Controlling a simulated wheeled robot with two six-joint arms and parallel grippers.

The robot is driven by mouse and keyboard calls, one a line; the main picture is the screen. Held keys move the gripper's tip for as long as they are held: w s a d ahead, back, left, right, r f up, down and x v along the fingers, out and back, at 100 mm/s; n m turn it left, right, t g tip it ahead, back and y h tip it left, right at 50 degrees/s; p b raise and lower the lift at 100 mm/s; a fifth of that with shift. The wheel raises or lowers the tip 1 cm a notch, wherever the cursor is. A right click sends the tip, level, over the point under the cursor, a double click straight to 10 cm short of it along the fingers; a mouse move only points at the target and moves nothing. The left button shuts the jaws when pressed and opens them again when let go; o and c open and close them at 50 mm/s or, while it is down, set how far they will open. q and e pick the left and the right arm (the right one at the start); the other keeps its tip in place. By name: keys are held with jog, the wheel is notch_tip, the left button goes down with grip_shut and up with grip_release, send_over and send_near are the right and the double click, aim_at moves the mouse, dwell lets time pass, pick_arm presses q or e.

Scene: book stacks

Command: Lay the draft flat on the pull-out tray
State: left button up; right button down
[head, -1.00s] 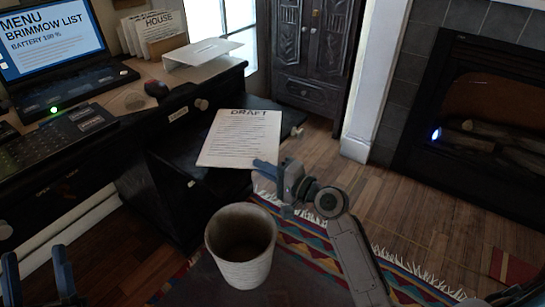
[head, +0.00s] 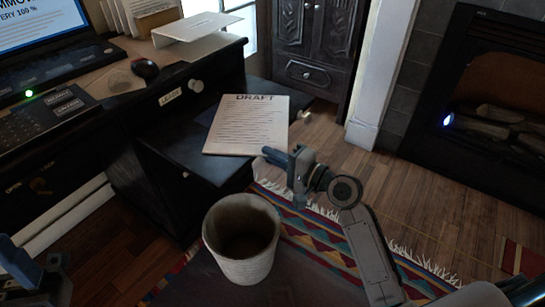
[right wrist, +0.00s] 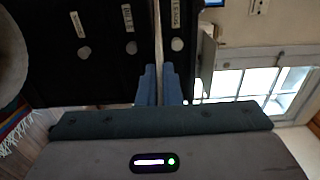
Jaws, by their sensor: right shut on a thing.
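The draft (head: 247,128) is a white printed sheet headed DRAFT, face up over the black pull-out tray (head: 190,164) beside the desk. My right gripper (head: 268,156) is shut on its near right corner. In the right wrist view the draft (right wrist: 158,35) shows edge-on as a thin pale strip running up from between the blue fingers (right wrist: 158,85). The sheet looks about level; I cannot tell whether it touches the tray or hangs just above. The sheet hides part of the tray. My left gripper (head: 36,266) is at the lower left, open and empty, far from the draft.
A cream round bin (head: 241,258) stands in front of the tray. The desk holds a laptop (head: 45,40), a mouse (head: 145,69) and a white stand (head: 197,36). A dark cabinet (head: 310,75) and a fireplace (head: 490,110) stand behind.

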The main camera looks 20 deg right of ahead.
jog(key=shift+r, duration=0.1)
jog(key=c, duration=1.6)
grip_release()
